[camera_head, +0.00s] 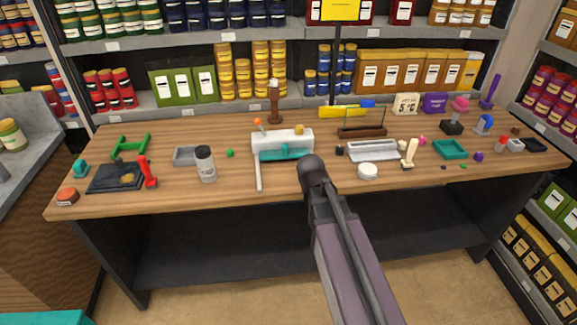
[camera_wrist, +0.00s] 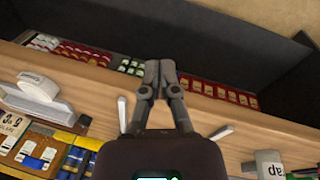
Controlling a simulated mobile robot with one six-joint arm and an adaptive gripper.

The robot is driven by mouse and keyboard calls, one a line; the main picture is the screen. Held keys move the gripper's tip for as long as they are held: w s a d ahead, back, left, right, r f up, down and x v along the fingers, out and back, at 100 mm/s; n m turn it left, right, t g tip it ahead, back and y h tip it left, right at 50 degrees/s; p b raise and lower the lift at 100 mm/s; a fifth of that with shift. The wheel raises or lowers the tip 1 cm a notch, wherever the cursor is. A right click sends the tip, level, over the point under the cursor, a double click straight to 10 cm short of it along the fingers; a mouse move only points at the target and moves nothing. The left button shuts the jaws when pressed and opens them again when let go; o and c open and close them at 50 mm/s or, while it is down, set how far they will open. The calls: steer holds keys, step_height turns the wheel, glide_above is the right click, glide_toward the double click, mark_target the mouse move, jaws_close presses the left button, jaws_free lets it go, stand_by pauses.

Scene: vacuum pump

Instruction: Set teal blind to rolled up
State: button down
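The teal blind (camera_head: 288,152) appears as a teal strip along the lower front of a white housing (camera_head: 283,138) near the table's middle. How far the blind is unrolled is hard to tell. My gripper (camera_wrist: 160,66) shows in the wrist view with its fingertips together and nothing between them. It is over the table's front edge, apart from a white rod end (camera_wrist: 222,132) at its lower right. My arm hides the gripper in the head view.
A grey-white bottle (camera_head: 205,164) stands left of the housing. A white puck (camera_head: 368,171) and a cream handle (camera_head: 408,153) lie to the right. The wooden table (camera_head: 225,189) carries many small items. Stocked shelves stand behind and at right.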

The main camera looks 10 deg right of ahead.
mark_target(284, 150)
steer(key=w+f+n+t+h+b, duration=0.1)
steer(key=w+n+t+h+b, duration=0.4)
steer(key=w+n+t+b, duration=0.6)
steer(key=a+n+t+b, duration=0.1)
steer(key=a+n, duration=0.2)
steer(key=n, duration=0.3)
steer(key=w+a+r+n+t+y+b, duration=0.1)
steer(key=a+n+t+b, duration=0.1)
steer(key=n, duration=0.4)
steer(key=a+n+t+b, duration=0.1)
steer(key=a+n+b, duration=0.1)
steer(key=a+n, duration=0.2)
steer(key=shift+w+a+r+n+t+y, duration=0.3)
steer(key=shift+w+n+y, duration=0.1)
steer(key=shift+n, duration=0.5)
steer(key=shift+a+r+n+y, duration=0.15)
steer(key=shift+a+n+y, duration=0.2)
steer(key=shift+n, duration=0.35)
steer(key=shift+w, duration=0.25)
steer(key=shift+r+x, duration=0.1)
steer(key=shift+x, duration=3.3)
steer(key=shift+r+x, duration=0.15)
steer(key=shift+x, duration=3.25)
